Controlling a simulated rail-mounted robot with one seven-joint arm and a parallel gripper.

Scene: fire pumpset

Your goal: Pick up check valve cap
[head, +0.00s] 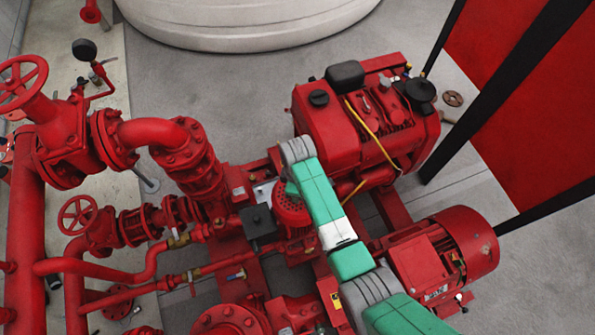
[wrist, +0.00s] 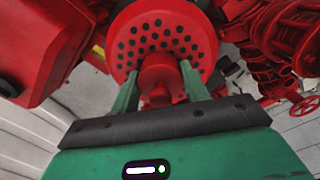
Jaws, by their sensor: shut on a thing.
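In the wrist view, my gripper (wrist: 160,82) has its two green fingers on either side of a red, rounded cylindrical piece, which looks like the check valve cap (wrist: 161,72). The gripper is shut on it. The cap's lower part is partly hidden by the gripper body. A red disc with rows of dark holes (wrist: 160,28) is right behind the cap; I cannot tell if the two touch. In the head view, my green arm reaches over the pump set to its middle; the fingers and the cap are hidden there.
A red engine block (head: 365,120) stands just right of my wrist, and a red motor (head: 452,250) is at the lower right. Red pipes and valves (head: 180,150) crowd the left. A white tank (head: 245,25) is at the back. Bare grey floor lies between tank and engine.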

